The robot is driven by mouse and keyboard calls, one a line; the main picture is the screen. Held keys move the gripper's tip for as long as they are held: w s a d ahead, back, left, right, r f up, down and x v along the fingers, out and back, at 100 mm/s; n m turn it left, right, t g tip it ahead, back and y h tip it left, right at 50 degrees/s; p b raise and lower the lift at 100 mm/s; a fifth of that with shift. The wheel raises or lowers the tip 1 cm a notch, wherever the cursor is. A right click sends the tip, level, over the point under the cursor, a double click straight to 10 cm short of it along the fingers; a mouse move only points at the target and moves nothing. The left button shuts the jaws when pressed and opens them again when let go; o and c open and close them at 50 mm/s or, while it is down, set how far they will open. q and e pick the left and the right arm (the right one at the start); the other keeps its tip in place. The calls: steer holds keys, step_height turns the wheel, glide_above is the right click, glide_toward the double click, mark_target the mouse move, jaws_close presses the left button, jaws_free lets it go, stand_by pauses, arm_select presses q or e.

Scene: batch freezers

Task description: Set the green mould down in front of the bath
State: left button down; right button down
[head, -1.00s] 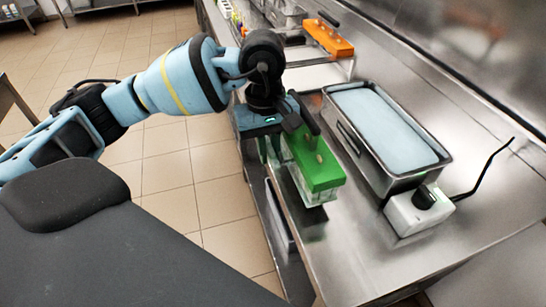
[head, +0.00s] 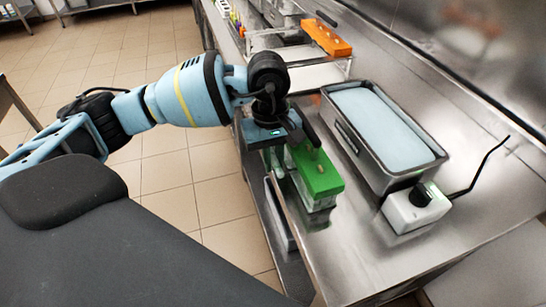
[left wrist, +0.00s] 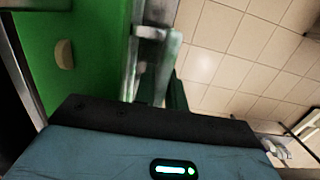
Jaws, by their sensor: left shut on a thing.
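The green mould (head: 318,172) has a green top with small light knobs and clear lower parts. It is at the counter's front edge, left of the bath (head: 388,128), a steel tank of pale blue liquid. The mould's green top also fills the upper left of the left wrist view (left wrist: 85,50). Whether the mould's underside touches the counter is hard to tell. My right gripper is not in view.
A white control box (head: 415,209) with a black knob and bent rod stands at the bath's near end. An orange mould (head: 327,37) sits on a rack behind. The steel counter (head: 345,255) is bare toward the near end.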

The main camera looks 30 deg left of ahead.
arm_select(q)
steer(key=shift+f, duration=0.1)
steer(key=c, duration=1.5)
jaws_free()
steer(key=shift+o, duration=0.2)
step_height(320, 180, up, 12)
steer(key=a, duration=0.1)
steer(key=shift+w, duration=0.35)
